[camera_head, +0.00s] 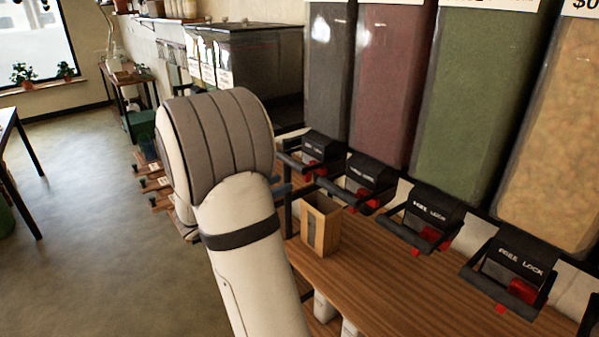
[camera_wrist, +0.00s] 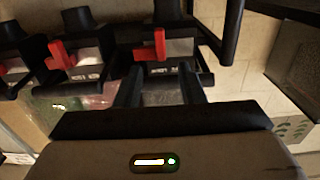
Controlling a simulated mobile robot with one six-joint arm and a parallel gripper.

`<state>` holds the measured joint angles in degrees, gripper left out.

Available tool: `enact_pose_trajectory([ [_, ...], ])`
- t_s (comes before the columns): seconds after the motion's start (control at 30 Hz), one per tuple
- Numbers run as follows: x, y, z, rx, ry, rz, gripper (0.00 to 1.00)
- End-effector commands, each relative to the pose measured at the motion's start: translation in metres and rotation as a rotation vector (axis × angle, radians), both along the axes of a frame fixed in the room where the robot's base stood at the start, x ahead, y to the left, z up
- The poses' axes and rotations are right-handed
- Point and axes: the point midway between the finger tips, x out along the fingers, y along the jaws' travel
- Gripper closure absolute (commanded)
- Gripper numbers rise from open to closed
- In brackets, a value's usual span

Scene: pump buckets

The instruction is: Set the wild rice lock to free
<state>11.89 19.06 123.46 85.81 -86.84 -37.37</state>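Several clear bulk bins stand in a row in the head view, each with a black lock box, a red lever and a looped handle below. No readable label names wild rice; the leftmost bin (camera_head: 328,75) holds dark grain. Its lock box (camera_head: 322,145) has a red lever (camera_head: 310,167).
A small wooden box (camera_head: 320,224) stands on the wooden counter (camera_head: 390,270) below the bins. Neighbouring lock boxes sit close on the left in the wrist view, with another red lever (camera_wrist: 62,55). Open floor (camera_head: 90,200) lies at the left of the head view.

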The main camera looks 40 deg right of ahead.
Motion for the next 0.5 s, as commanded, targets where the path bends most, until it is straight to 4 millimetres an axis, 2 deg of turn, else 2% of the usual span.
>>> enact_pose_trajectory([
  [0.3, -0.007, -0.049, 0.002, 0.000, 0.001, -0.003, 0.65],
  [0.5, -0.008, -0.068, 0.001, 0.001, 0.001, 0.001, 0.65],
])
